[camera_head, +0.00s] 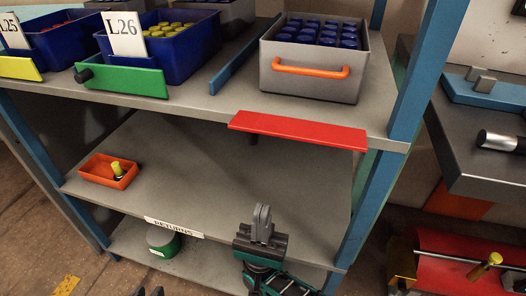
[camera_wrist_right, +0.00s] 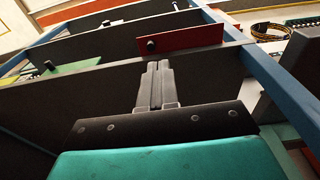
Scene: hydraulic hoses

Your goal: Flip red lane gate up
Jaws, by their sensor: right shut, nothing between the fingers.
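The red lane gate (camera_head: 298,131) is a flat red panel at the front edge of the upper shelf, below the grey bin. It hangs folded down and outward, with a dark knob under it. The right wrist view shows the red gate (camera_wrist_right: 181,39) and its black knob (camera_wrist_right: 151,44) beyond my fingers. My right gripper (camera_head: 262,212) is shut and empty, below and in front of the gate, apart from it. Its closed fingers (camera_wrist_right: 155,85) point toward the gate. Only dark tips of my left gripper (camera_head: 150,292) show at the bottom edge; their opening is unclear.
A grey bin (camera_head: 310,84) with blue-capped parts stands behind the red gate. A green gate (camera_head: 120,81) and a yellow gate (camera_head: 18,68) front blue bins at left. An orange tray (camera_head: 109,172) sits on the returns shelf. A blue post (camera_head: 410,75) rises right of the gate.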

